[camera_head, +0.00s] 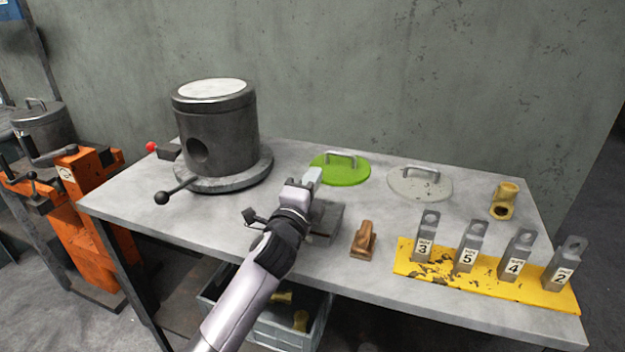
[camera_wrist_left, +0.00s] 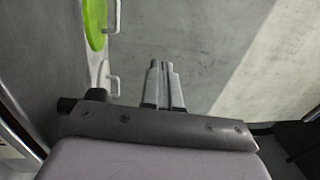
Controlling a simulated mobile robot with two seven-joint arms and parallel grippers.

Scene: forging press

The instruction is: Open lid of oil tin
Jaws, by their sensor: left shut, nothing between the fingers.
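No thing in view is clearly an oil tin. A round green lid (camera_head: 345,172) with a metal handle is on the table, and its edge shows at the upper left of the left wrist view (camera_wrist_left: 95,22). A round grey lid (camera_head: 420,186) with a similar handle is to its right. My left gripper (camera_head: 313,176) is shut and empty, in front of the green lid's left edge in the head view; I cannot tell its height. Its fingers are together in the left wrist view (camera_wrist_left: 163,66). My right gripper is not in view.
A dark cylinder (camera_head: 228,135) with a side hole stands on the table (camera_head: 130,198) at left. A brown block (camera_head: 363,238), a yellow fitting (camera_head: 504,200) and a yellow rack (camera_head: 425,275) of numbered blocks are at right. A lidded pot (camera_head: 45,125) stands at far left. A concrete wall rises behind.

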